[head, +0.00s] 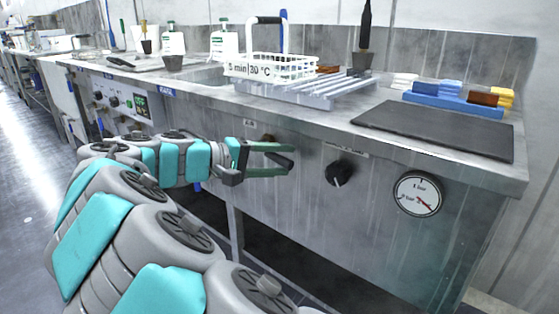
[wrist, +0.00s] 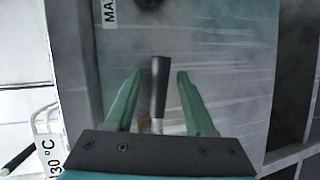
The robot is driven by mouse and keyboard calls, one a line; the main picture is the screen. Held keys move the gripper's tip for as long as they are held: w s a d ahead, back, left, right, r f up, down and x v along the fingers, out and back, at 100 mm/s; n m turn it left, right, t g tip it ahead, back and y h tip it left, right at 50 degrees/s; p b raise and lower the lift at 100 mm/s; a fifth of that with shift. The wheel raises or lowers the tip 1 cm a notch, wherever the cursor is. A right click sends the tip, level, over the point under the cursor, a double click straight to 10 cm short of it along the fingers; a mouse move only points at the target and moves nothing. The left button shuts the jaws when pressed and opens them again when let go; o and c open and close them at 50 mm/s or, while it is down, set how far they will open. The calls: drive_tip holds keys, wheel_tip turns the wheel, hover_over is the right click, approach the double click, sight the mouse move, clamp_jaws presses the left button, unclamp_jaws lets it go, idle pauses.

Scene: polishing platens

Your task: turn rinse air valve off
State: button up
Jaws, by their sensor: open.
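The valve's lever has a black grip (wrist: 160,85) on a short metal stem. In the wrist view it lies between my gripper's two green fingers, with a gap on each side. In the head view my gripper (head: 289,160) is open at the front panel of the steel bench, and the dark lever (head: 280,159) shows between its fingers. The valve body is mostly hidden behind my gripper, below a small label.
A black round knob (head: 340,173) and a pressure gauge (head: 418,194) sit on the panel to the right. A white wire basket (head: 272,67) stands on the bench top above, beside a dark mat (head: 435,129). Bottles stand at the back.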

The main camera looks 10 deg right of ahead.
clamp_jaws()
idle(0.5)
idle(1.0)
